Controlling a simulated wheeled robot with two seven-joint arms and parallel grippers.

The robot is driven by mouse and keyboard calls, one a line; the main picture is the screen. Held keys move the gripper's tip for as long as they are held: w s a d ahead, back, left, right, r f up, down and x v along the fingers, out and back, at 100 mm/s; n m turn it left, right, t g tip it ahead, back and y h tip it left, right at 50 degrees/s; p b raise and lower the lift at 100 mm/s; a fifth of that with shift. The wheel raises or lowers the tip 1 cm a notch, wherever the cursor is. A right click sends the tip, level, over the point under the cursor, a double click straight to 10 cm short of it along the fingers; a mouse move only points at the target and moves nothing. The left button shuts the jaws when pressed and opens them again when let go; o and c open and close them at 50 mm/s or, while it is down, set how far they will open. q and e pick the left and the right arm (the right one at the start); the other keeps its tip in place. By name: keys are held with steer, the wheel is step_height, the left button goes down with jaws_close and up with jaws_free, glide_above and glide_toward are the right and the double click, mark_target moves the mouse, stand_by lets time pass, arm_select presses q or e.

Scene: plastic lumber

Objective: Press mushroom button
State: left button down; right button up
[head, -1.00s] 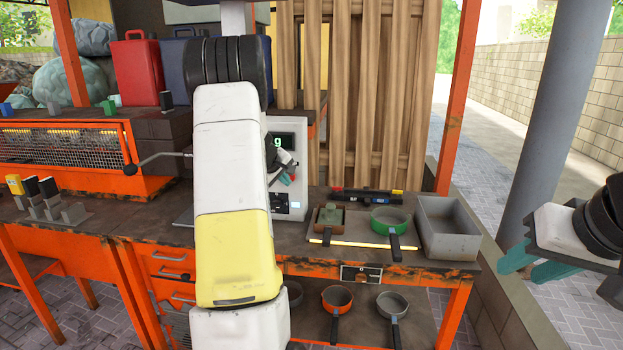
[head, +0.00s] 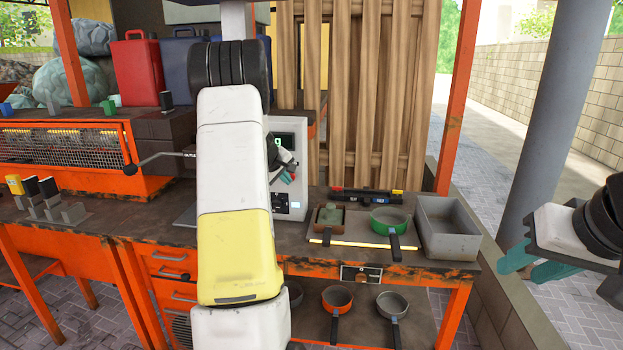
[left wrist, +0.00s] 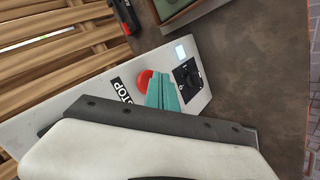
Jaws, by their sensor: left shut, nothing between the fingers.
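The red mushroom button (left wrist: 145,81) is on the white machine panel (left wrist: 199,101), beside a black STOP label (left wrist: 120,90) in the left wrist view. My left gripper (left wrist: 161,92) is shut and empty, its teal fingers at the button's edge and partly covering it. I cannot tell if they touch it. In the head view, my left gripper (head: 285,178) is in front of the white machine (head: 297,208), largely behind my own arm, with a bit of red beside its fingertips. My right gripper (head: 532,265) is open and empty at the far right.
Wooden slats (head: 375,90) stand behind.

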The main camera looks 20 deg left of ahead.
arm_select(q)
steer(key=shift+w+a, duration=0.1)
steer(key=shift+w, duration=0.3)
stand_by(0.6)
steer(key=shift+s+d, duration=0.25)
steer(key=shift+s, duration=0.65)
steer(key=s, duration=0.2)
steer(key=s+d, duration=0.1)
steer(key=s, duration=0.2)
steer(key=shift+d, duration=0.1)
stand_by(0.5)
